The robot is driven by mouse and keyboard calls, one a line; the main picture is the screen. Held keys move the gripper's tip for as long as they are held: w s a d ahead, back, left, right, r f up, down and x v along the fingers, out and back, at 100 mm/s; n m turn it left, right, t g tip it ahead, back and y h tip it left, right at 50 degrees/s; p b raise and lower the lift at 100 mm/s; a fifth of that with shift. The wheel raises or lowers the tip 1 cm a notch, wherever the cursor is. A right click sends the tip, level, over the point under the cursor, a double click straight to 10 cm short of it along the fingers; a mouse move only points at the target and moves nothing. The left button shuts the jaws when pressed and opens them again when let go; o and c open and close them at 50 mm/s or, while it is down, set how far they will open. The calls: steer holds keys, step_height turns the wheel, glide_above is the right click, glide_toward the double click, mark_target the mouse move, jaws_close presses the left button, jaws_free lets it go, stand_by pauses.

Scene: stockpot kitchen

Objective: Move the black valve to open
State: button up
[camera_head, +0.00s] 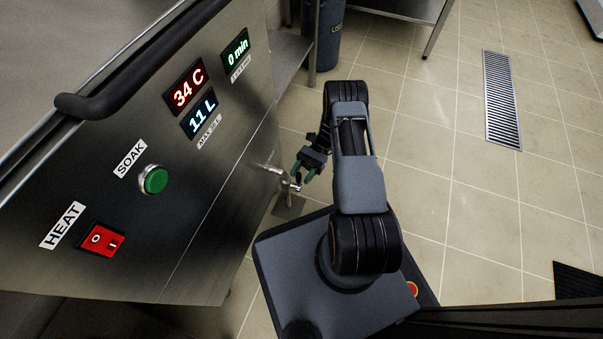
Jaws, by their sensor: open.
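A small silver tap (285,178) sticks out from the right end of the steel panel, low down. It is small in the picture, and I cannot make out a black handle on it or which way a handle is turned. My gripper (301,178) is open, at the end of my bent arm. Its greenish fingers point down and left, at or just above the outer end of the tap. I cannot tell whether they touch it or stand around it. The gripper hides part of what is behind it.
The steel panel (205,215) carries a red HEAT switch (102,240), a green SOAK button (155,180), lit displays (186,88) and a black rail (130,80). A dark bin (326,35) stands behind. The tiled floor (450,150) on the right is clear, with a drain grate (501,98).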

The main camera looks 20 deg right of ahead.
steer(key=b+v, duration=0.1)
steer(key=v, duration=0.6)
steer(key=shift+d, duration=0.2)
stand_by(0.6)
